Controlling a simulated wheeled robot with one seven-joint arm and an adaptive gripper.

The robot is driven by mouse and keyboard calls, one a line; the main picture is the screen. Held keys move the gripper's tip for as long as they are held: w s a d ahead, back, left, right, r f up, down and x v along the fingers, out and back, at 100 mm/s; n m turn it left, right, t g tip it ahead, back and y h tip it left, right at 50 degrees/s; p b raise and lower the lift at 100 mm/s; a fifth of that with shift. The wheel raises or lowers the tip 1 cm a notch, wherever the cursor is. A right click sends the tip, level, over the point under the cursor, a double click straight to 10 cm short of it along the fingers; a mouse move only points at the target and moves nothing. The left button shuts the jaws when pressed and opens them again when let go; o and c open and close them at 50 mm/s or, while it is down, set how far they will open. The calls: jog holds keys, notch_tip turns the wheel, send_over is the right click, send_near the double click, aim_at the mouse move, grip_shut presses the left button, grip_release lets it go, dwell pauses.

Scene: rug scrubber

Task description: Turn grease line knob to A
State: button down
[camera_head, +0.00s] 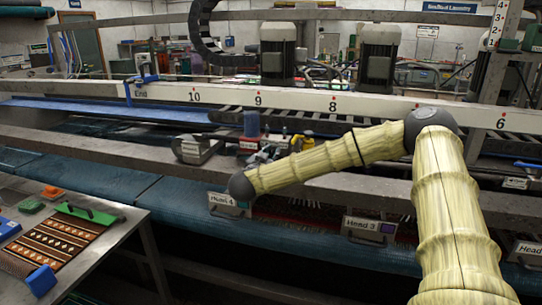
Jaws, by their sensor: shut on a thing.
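My arm comes up from the lower right, bends at a dark round joint and reaches left to another dark round joint in front of the machine's rail. My gripper cannot be made out; it seems hidden beyond that joint. I cannot pick out the grease line knob or a letter A. A blue cylinder with a reddish base (251,125) stands on the rail, with a small pale label below it.
A grey boxy fixture (195,149) sits on the rail. Plates marked Head 4 (223,200) and Head 3 (362,224) hang below. A numbered white beam (290,99) crosses behind, with motors (278,50) above it. A table (125,230) with a patterned rug (55,240) stands left.

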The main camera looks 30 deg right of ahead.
jog(key=shift+f+m+b, duration=0.1)
jog(key=shift+m+b, duration=0.2)
jog(key=shift+b, duration=0.1)
jog(key=m+b, duration=0.5)
jog(key=shift+d+f, duration=0.1)
jog(key=m+b, duration=0.4)
jog(key=b, duration=0.1)
jog(key=shift+s+m+y, duration=0.1)
jog(key=shift+m+y, duration=0.2)
jog(key=shift+m, duration=0.1)
jog(key=shift+m+b, duration=0.6)
jog(key=c, duration=1.2)
grip_release()
jog(key=shift+s+d+r, duration=0.1)
jog(key=shift+r, duration=0.1)
jog(key=shift+a, duration=0.2)
